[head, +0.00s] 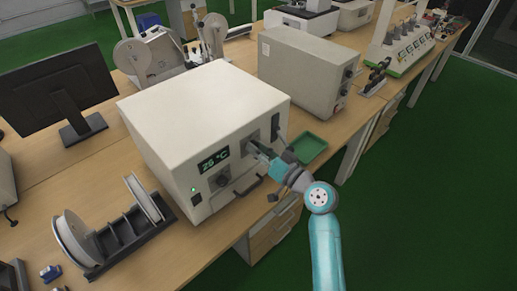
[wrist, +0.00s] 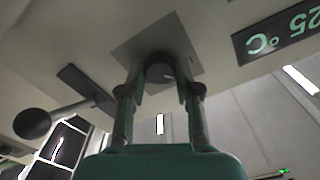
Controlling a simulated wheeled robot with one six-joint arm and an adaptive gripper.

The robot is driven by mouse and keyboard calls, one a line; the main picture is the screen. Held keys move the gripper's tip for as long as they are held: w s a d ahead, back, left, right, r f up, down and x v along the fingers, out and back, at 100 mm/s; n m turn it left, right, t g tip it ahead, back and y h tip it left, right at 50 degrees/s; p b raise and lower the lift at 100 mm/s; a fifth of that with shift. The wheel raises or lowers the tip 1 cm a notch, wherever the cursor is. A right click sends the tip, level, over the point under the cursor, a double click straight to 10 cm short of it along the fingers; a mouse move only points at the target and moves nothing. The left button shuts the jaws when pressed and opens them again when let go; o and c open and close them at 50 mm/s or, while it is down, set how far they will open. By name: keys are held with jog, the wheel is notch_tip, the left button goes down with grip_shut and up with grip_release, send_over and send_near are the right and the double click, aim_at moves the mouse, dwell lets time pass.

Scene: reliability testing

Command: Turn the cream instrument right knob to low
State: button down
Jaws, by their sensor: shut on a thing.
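The cream instrument (head: 205,110) is a box on the wooden bench with a display reading 25 °C (head: 214,160). The display also shows upside down in the wrist view (wrist: 283,33). My gripper (head: 257,148) is at the instrument's front face, on the right knob. In the wrist view my gripper (wrist: 160,82) has a finger on each side of the dark round right knob (wrist: 160,72), which sits on a grey square plate (wrist: 150,45). The fingers are shut on it. The knob's pointer mark and any scale cannot be made out. The left knob (head: 221,180) is below the display.
A lever with a dark ball end (wrist: 32,123) stands out from the face close to my gripper. A green tray (head: 307,147) lies right of the instrument. A grey-beige box (head: 305,70) stands behind. A spool rack (head: 130,225) is at the left.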

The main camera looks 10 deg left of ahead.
jog(key=shift+f+n, duration=0.1)
jog(key=shift+n, duration=1.8)
jog(key=c, duration=0.8)
grip_release()
jog(key=v, duration=1.2)
jog(key=shift+s, duration=0.1)
